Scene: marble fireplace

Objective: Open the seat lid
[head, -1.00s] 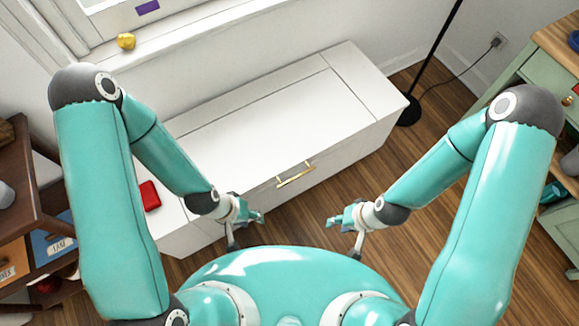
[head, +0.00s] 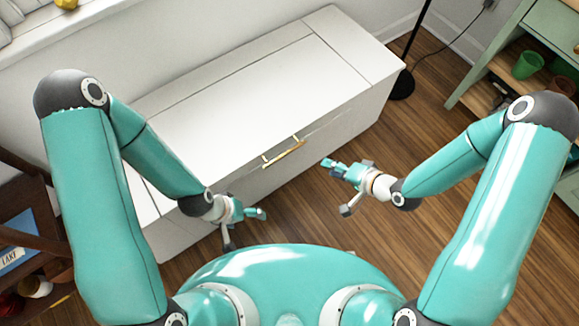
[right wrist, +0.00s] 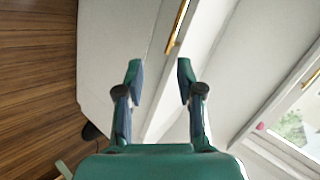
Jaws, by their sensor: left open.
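The white bench seat has a flat lid (head: 255,100) that lies shut. A gold bar handle (head: 284,152) is on the lid's front edge; it also shows at the top of the right wrist view (right wrist: 178,28). My right gripper (head: 337,187) is open and empty, to the right of the handle and apart from it. In the right wrist view its two fingers (right wrist: 158,75) are spread, with the handle beyond their tips. My left gripper (head: 246,230) is open and empty in front of the bench, below and left of the handle. My left arm hides part of the bench's left end.
A black lamp pole and base (head: 401,85) stand at the bench's right end. A green shelf unit (head: 495,62) with pots is at the right. A dark wooden shelf (head: 35,180) is at the left. Wooden floor (head: 420,150) is clear in front of the bench's right part.

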